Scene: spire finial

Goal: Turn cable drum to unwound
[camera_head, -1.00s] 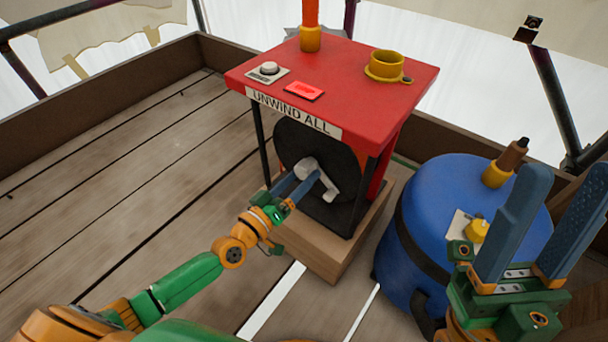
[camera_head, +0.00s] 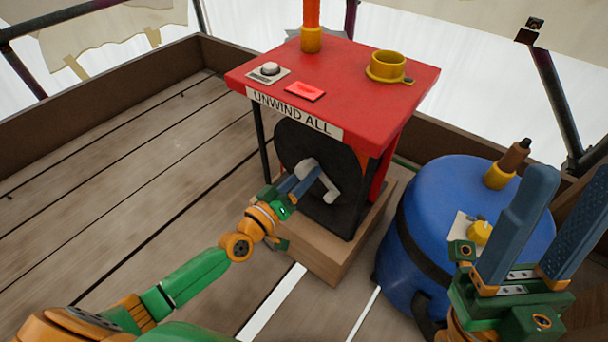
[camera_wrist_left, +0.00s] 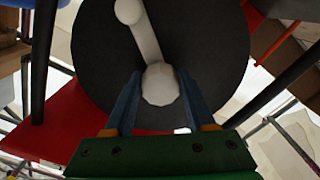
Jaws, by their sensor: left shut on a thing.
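The fingers partly hide the crank in the head view. My right gripper (camera_head: 568,182) is open and empty at the right, above the blue barrel.
The red top (camera_head: 350,70) carries a white button (camera_head: 269,69), a red plate (camera_head: 305,92), a yellow cup (camera_head: 386,66) and an orange post (camera_head: 311,25). The blue barrel (camera_head: 425,220) stands right of the drum. The plank floor (camera_head: 130,170) at left is clear.

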